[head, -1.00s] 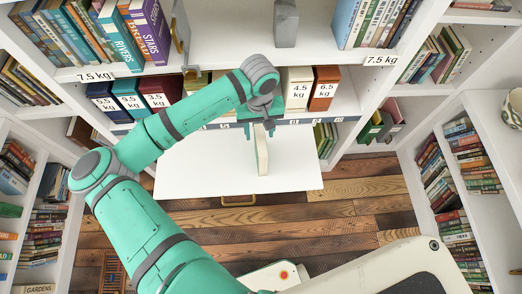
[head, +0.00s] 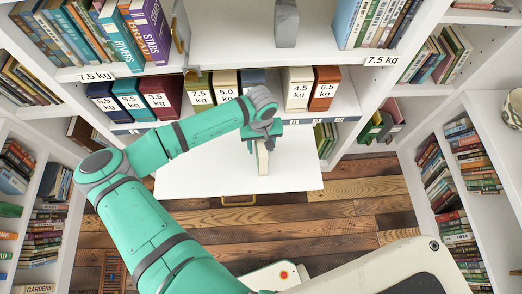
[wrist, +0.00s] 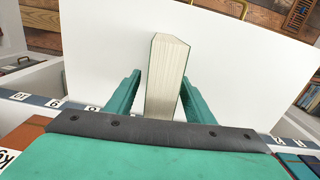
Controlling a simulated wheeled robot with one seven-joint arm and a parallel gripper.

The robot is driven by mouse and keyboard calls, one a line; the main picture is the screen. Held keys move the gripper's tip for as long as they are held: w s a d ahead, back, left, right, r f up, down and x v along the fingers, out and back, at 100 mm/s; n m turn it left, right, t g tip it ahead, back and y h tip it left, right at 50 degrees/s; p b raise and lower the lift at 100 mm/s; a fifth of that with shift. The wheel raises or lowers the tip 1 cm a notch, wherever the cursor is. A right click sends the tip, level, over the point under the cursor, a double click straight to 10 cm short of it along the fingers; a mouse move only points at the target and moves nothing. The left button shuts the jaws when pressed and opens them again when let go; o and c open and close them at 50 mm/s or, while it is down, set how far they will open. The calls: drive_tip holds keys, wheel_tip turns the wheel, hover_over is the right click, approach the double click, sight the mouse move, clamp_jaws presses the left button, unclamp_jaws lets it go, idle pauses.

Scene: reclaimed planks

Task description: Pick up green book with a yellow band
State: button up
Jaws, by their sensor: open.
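A book with a thin green cover edge and cream pages (head: 263,162) stands upright on the white flat board. In the wrist view, the book's page block (wrist: 167,80) faces me. No yellow band shows from these sides. My gripper (head: 264,143) is open over the book. In the wrist view, my gripper's two fingers (wrist: 158,97) are on either side of the book, the left one with a small gap. I cannot tell whether the right one touches it.
The white board (head: 205,172) is otherwise bare. Behind it is a shelf with weight-labelled boxes, such as the orange-brown 6.5 kg box (head: 324,90). Bookcases flank both sides. A brass handle (head: 238,200) sits at the board's front edge.

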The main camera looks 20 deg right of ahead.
drive_tip(key=shift+c, duration=0.5)
drive_tip(key=shift+w, duration=0.1)
drive_tip(key=c, duration=1)
clamp_jaws()
drive_tip(key=shift+r, duration=0.1)
